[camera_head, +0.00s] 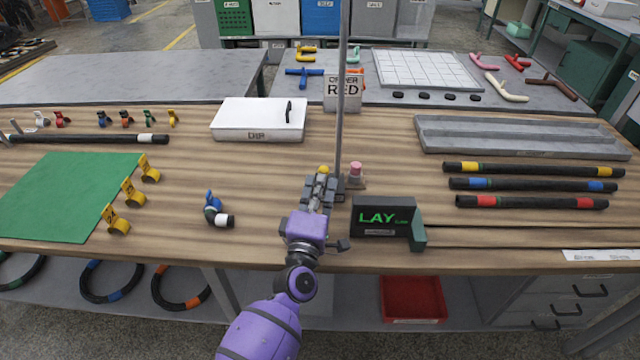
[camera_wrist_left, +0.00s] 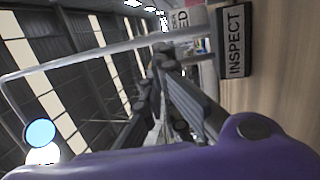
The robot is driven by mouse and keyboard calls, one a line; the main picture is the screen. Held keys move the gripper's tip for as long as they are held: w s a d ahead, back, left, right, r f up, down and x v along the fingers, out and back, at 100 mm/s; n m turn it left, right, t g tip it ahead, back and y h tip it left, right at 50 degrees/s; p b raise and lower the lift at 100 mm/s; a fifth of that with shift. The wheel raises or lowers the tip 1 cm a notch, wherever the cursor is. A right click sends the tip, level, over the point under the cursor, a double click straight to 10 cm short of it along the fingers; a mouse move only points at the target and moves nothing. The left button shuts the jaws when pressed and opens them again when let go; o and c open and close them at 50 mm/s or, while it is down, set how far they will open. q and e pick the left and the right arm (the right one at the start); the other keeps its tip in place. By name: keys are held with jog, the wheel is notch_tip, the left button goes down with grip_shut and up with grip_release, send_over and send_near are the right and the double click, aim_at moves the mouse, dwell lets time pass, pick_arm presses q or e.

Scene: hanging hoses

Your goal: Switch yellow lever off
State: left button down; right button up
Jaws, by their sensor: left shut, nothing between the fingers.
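A small round yellow knob (camera_head: 323,170), which looks like the yellow lever's tip, shows right at the far end of my left gripper (camera_head: 321,180) in the head view. The rest of the lever is hidden behind the fingers, so I cannot tell its position or whether the fingers touch it. My left gripper is shut with nothing held. In the left wrist view its dark fingers (camera_wrist_left: 165,85) point away from the purple wrist, and I cannot make out the lever there. My right gripper is not in view.
A grey upright pole (camera_head: 341,90) and a pink button (camera_head: 355,168) stand just right of the gripper. A black LAY sign (camera_head: 383,215) is to its right. A white DIP box (camera_head: 258,120) sits behind left. An INSPECT sign (camera_wrist_left: 234,42) shows in the wrist view.

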aim_at(321, 169)
pick_arm(q)
jog(key=shift+w+r+p, duration=0.6)
jog(key=shift+r+p, duration=0.2)
jog(key=shift+p, duration=0.25)
jog(key=shift+w+r, duration=0.1)
jog(key=shift+w, duration=0.15)
jog(key=shift+w+r, duration=0.3)
jog(key=shift+w, duration=0.5)
jog(key=shift+w+d+r, duration=0.1)
jog(key=shift+w+r, duration=0.05)
jog(key=shift+w, duration=0.35)
jog(key=shift+w+r, duration=0.1)
jog(key=shift+w, duration=0.45)
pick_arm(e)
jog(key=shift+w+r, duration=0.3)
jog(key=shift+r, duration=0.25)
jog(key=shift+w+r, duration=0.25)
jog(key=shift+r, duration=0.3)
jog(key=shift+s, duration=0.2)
